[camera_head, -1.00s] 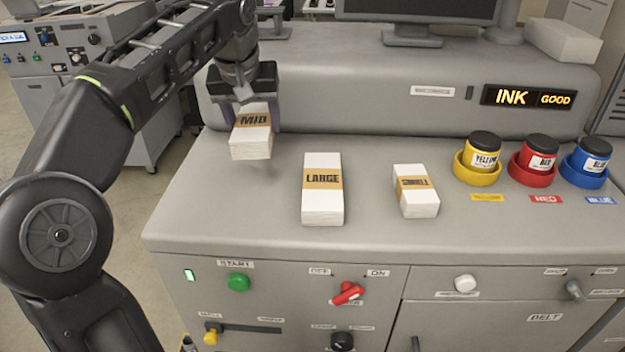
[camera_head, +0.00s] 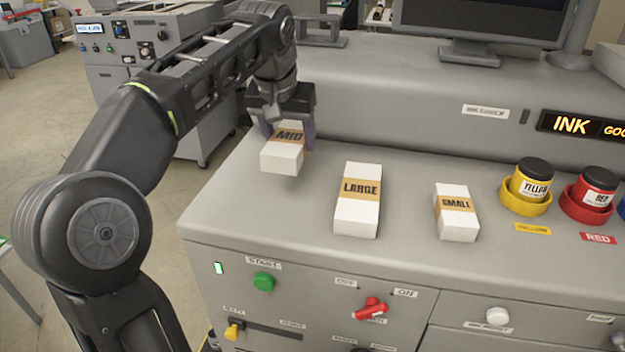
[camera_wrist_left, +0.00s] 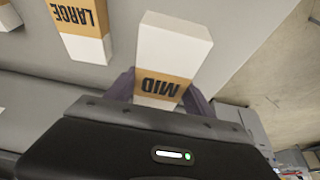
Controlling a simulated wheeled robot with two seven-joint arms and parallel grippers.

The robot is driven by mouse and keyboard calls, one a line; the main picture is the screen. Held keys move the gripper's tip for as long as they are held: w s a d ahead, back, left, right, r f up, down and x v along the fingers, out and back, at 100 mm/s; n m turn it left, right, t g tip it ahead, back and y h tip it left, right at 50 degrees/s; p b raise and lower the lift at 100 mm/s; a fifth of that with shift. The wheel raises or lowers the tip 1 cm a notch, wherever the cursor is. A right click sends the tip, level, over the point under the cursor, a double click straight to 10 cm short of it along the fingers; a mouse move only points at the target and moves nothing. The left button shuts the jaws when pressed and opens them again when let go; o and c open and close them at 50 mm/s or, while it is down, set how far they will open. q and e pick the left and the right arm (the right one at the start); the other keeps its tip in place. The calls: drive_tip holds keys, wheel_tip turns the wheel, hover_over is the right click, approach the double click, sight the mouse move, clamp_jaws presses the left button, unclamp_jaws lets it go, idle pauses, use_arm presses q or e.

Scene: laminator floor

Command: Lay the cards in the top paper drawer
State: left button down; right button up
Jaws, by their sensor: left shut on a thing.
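My left gripper (camera_head: 288,130) is shut on the white card stack with the tan MID band (camera_head: 283,158) and holds it at the left end of the grey machine top. The MID stack also shows between the fingers in the left wrist view (camera_wrist_left: 170,55). The LARGE stack (camera_head: 358,210) lies on the machine top to its right, and the SMALL stack (camera_head: 456,222) lies further right. Both stand apart from the gripper. I cannot make out a paper drawer for certain. My right gripper is not in view.
Yellow (camera_head: 528,188) and red (camera_head: 590,192) ink jars stand in cups at the right. The machine front has a green button (camera_head: 263,281) and a red switch (camera_head: 370,308). Another grey machine (camera_head: 135,60) stands behind at the left, with open floor before it.

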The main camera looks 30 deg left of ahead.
sight(285, 144)
use_arm(q)
drive_tip(key=shift+f, duration=1.8)
drive_tip(key=shift+f, duration=1.9)
drive_tip(key=shift+f+b, duration=0.2)
drive_tip(key=shift+b, duration=0.15)
drive_tip(key=shift+c, duration=1.9)
unclamp_jaws()
drive_tip(key=p+v, duration=0.1)
drive_tip(key=v, duration=1.1)
drive_tip(key=shift+d+r, duration=0.1)
drive_tip(key=shift+r, duration=0.1)
